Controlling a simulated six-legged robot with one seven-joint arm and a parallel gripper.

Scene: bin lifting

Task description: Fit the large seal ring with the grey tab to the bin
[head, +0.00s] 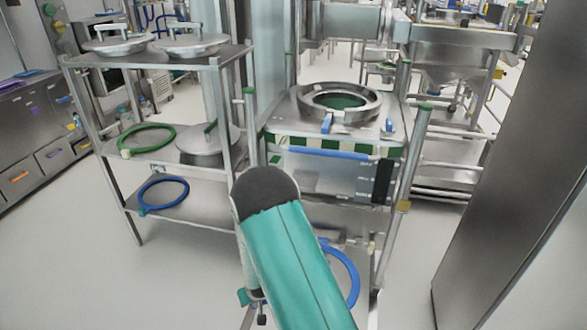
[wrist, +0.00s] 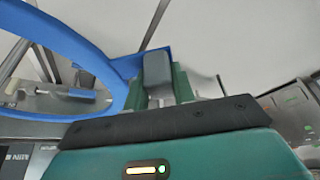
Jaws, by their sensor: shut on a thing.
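My gripper (wrist: 163,88) is shut on the grey tab (wrist: 157,68) of a large blue seal ring (wrist: 78,40). The ring extends up and left from the fingers in the wrist view. In the head view, part of the held ring (head: 351,272) shows right of my teal arm, low in front of the bin's stand; the arm hides the rest and my gripper. The steel bin (head: 330,176) stands upright beyond the arm, with a round open mouth (head: 340,97) on top and a green inside. The held ring is apart from that mouth.
A steel rack (head: 155,62) at left carries lids, a green ring (head: 147,139) and another blue ring (head: 164,193). Posts (head: 415,150) flank the bin. A large steel panel (head: 510,190) stands at right. The floor (head: 70,270) at front left is clear.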

